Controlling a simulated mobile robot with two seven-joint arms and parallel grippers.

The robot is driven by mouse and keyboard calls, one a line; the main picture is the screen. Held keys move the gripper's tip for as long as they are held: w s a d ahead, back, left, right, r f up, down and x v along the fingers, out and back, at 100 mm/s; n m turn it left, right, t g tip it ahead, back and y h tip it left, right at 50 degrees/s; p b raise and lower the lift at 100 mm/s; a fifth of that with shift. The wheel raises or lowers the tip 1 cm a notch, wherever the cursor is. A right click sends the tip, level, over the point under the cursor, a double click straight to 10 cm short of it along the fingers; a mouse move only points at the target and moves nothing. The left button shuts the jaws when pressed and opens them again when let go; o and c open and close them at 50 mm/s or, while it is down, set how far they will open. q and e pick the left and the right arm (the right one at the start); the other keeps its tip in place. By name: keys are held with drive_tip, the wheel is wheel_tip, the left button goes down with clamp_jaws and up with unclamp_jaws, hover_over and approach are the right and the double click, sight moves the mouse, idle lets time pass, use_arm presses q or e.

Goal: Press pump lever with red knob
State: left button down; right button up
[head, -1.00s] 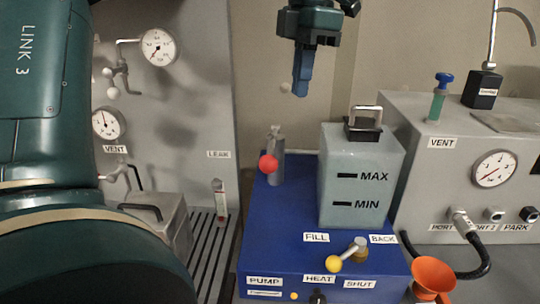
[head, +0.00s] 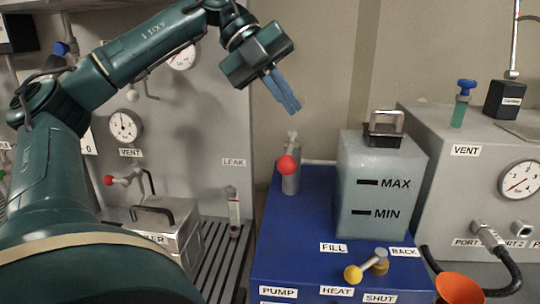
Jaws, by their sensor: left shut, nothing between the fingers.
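The red knob (head: 288,165) sits at the front of a grey metal pump cylinder (head: 291,182) at the back left of the blue box (head: 290,235). My left gripper (head: 289,106) has blue fingers, shut and empty. It appears above the red knob in the picture, tilted with its fingertips pointing down and right, and apart from the knob. The PUMP label (head: 278,292) is on the blue box's front edge. My right gripper is not in view.
A translucent tank (head: 380,205) stands right of the pump. A yellow-knobbed lever (head: 354,273) and orange funnel (head: 458,289) are in front. Another red knob (head: 108,180) is on the left panel. A grey unit with a gauge (head: 520,180) stands right.

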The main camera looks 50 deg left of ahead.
use_arm(q)
drive_tip(key=s+a+f+n+t+h+b, duration=0.2)
drive_tip(key=s+a+n+t+h, duration=0.1)
drive_tip(key=n, duration=0.6)
drive_tip(key=s+a+f+n+t+h+b, duration=0.1)
drive_tip(key=s+a+n+t, duration=0.4)
drive_tip(key=n, duration=0.5)
drive_tip(key=shift+s+a+f+h+b, duration=0.25)
drive_tip(key=shift+a+f+h+b, duration=0.15)
drive_tip(key=shift+a+h, duration=0.55)
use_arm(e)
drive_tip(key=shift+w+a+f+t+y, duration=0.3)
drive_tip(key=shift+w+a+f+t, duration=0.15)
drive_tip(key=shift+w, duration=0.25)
use_arm(q)
drive_tip(key=w+d+f, duration=0.4)
drive_tip(key=w+d, duration=0.2)
drive_tip(key=d, duration=0.3)
drive_tip(key=shift+w+f, duration=0.15)
drive_tip(key=shift+f, duration=0.05)
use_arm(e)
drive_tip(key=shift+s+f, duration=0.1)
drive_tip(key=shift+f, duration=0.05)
